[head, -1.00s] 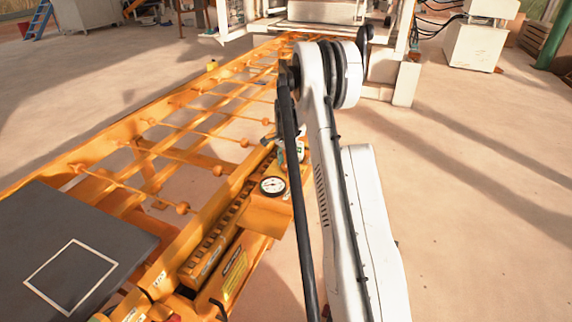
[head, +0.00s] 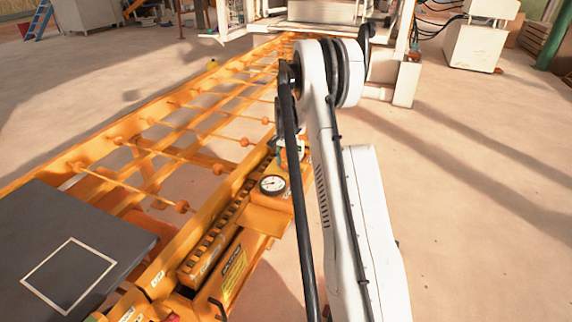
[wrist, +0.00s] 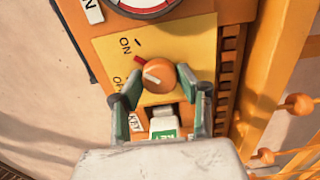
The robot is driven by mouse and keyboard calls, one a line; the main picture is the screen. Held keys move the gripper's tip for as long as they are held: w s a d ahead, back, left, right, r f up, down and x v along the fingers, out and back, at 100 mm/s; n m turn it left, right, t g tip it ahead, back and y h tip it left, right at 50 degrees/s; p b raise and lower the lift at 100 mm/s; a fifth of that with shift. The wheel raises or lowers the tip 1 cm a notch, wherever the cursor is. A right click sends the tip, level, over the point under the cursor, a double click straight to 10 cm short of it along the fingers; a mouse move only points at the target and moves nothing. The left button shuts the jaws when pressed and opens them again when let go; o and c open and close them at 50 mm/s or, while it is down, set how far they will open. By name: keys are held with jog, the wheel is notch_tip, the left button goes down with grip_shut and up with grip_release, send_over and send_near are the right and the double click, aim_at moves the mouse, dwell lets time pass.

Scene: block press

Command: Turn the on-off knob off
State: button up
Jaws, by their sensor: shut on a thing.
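The round orange on-off knob (wrist: 158,76) sits on a yellow plate (wrist: 185,45) in the wrist view. A white line on its face points left, toward the second label (wrist: 118,83), which starts with O and is partly hidden by my finger. A red mark (wrist: 140,60) shows by the knob's upper-left edge, near the ON label (wrist: 125,46). My gripper (wrist: 158,88) is shut on the knob, with one finger at each side. In the head view my gripper (head: 288,150) is small, largely behind my arm, beside the orange control box.
A white-and-green key tag (wrist: 164,124) hangs between my fingers, below the knob. A round gauge (head: 272,184) sits on the orange box, close to my gripper. The orange roller conveyor (head: 150,150) runs alongside on the left. The floor at right is clear.

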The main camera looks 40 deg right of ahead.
aim_at(286, 163)
jog(key=n+b, duration=0.1)
jog(key=n, duration=0.3)
jog(key=shift+n, duration=2.6)
jog(key=o, duration=1.1)
jog(key=shift+o, duration=0.2)
jog(key=shift+r, duration=0.1)
notch_tip(286, 163, up, 12)
